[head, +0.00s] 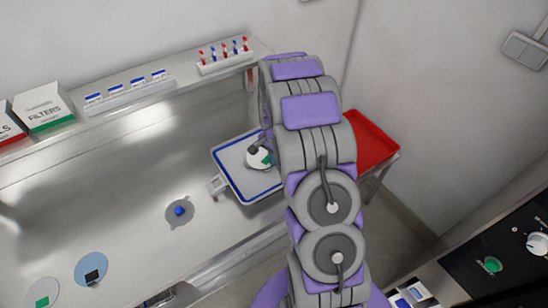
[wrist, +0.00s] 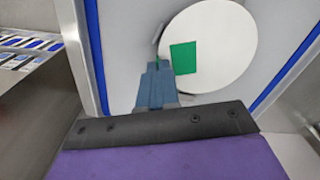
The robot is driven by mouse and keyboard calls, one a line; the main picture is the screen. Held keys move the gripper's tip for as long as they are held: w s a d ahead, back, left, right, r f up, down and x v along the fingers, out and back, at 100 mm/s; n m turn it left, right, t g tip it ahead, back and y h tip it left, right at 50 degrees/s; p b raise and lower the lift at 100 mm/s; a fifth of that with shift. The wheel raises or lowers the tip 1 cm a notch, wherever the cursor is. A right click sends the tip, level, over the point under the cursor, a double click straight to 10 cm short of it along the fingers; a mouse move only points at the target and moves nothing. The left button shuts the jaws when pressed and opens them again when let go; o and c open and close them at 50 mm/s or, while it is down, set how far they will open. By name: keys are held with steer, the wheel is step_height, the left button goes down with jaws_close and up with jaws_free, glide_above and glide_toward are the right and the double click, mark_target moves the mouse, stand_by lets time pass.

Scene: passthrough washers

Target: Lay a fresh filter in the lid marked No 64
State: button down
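A white disc (head: 258,158) with a green square lies over the blue-edged tray (head: 221,154). The disc (wrist: 225,35) is large in the wrist view, its green square close to my fingertips. My gripper (head: 254,149) is over the tray, beside the disc's left edge. In the wrist view the blue-grey fingers (wrist: 156,75) overlap into one block with a sliver of green by the tips; I cannot tell whether they grip anything. A white box lettered FILTERS (head: 45,108) stands on the left shelf. No 64 mark is readable on any lid.
On the metal table are a blue disc with a black square (head: 90,270), a pale disc with a green square (head: 42,295) and a round grey piece with a blue knob (head: 179,211). A red tray (head: 372,140) is behind my arm. The table's middle is mostly clear.

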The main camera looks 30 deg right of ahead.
steer(key=shift+d, duration=0.1)
steer(key=shift+d+f, duration=0.3)
steer(key=shift+d, duration=0.15)
steer(key=shift+a+f, duration=0.15)
steer(key=shift+d+f, duration=0.25)
steer(key=c, duration=1.8)
jaws_free()
steer(key=shift+c, duration=0.2)
steer(key=o, duration=0.5)
steer(key=shift+o, duration=0.5)
